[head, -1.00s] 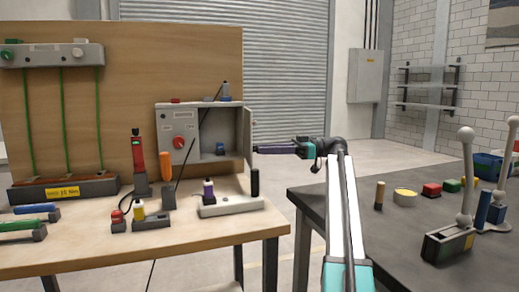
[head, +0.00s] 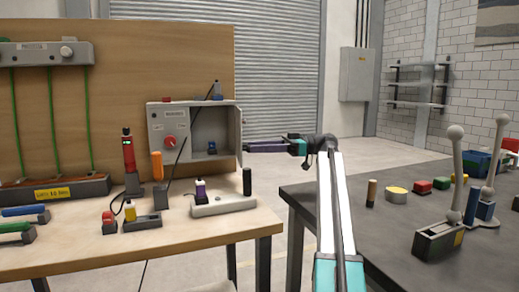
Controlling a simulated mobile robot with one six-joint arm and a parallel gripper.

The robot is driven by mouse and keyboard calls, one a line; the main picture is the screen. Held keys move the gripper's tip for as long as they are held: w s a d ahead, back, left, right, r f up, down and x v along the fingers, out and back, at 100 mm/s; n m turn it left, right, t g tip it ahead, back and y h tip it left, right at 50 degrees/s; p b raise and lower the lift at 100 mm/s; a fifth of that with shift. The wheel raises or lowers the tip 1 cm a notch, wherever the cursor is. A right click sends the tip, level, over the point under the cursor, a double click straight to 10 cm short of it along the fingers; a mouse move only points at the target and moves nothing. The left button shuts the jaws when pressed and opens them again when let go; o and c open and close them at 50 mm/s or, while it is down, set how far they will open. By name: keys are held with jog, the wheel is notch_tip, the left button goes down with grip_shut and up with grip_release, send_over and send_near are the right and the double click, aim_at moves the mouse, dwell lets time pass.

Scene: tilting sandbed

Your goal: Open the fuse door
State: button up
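The grey fuse box (head: 168,124) stands at the back right of the wooden workbench. Its right-hand compartment is open to view, with a small blue part inside. The fuse door (head: 238,136) stands swung out at the box's right side, seen nearly edge-on. My gripper (head: 246,147) points left from the end of my arm, with its tip at the door's outer side. I cannot tell whether it touches the door. The fingers are too small and edge-on to show whether they are open or shut.
The workbench (head: 190,232) holds a red tool (head: 128,152), an orange-handled tool (head: 157,166) and a white block (head: 222,206) with upright pegs near the box. A dark table (head: 345,220) with several small objects and two levers stands right. Floor shows between them.

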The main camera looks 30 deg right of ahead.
jog(key=s+a+r+p, duration=0.2)
jog(key=s+a, duration=0.1)
jog(key=s, duration=0.4)
jog(key=s+a+r+p, duration=0.2)
jog(key=s+a, duration=0.1)
jog(key=s, duration=0.4)
jog(key=shift+s+a+r, duration=0.25)
jog(key=shift+s, duration=0.1)
dwell(0.4)
jog(key=shift+c, duration=0.3)
